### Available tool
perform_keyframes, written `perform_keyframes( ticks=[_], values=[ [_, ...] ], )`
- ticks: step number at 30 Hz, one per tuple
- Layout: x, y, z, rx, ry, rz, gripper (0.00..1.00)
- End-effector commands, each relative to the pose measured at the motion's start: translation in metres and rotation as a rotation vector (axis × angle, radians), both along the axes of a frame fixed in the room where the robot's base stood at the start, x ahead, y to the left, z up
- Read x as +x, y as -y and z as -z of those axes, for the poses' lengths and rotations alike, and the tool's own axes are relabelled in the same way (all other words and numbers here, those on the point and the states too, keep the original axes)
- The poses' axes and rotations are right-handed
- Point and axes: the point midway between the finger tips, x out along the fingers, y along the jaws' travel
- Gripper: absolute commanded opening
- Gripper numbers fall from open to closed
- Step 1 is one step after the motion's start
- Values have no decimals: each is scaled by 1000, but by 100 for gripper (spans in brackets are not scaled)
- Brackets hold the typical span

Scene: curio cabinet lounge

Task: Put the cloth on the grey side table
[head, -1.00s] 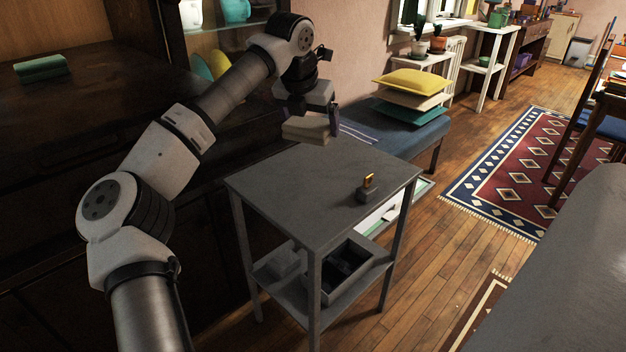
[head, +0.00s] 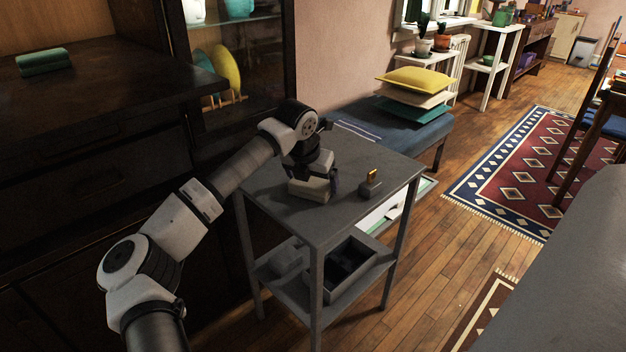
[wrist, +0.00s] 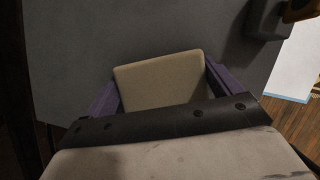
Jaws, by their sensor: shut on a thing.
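A beige folded cloth (head: 308,191) is held in my gripper (head: 314,184), low over the top of the grey side table (head: 300,220). In the wrist view the cloth (wrist: 160,79) sits between the two purple fingers, which are shut on it, with the grey tabletop beyond. I cannot tell whether its underside touches the tabletop. My gripper hides part of the cloth in the head view.
A small grey object with an orange-yellow top (head: 371,184) stands on the table, right of the cloth. The front of the tabletop is clear. A grey tray (head: 335,283) is on the lower shelf. A green folded item (head: 43,62) lies on the dark cabinet.

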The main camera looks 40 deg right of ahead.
Motion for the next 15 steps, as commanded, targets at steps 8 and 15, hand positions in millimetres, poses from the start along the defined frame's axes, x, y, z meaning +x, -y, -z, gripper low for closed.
perform_keyframes(
  ticks=[8,15],
  values=[
    [0,0,1,0,1,0,54],
    [0,0,2,0,0,0,100]
  ],
)
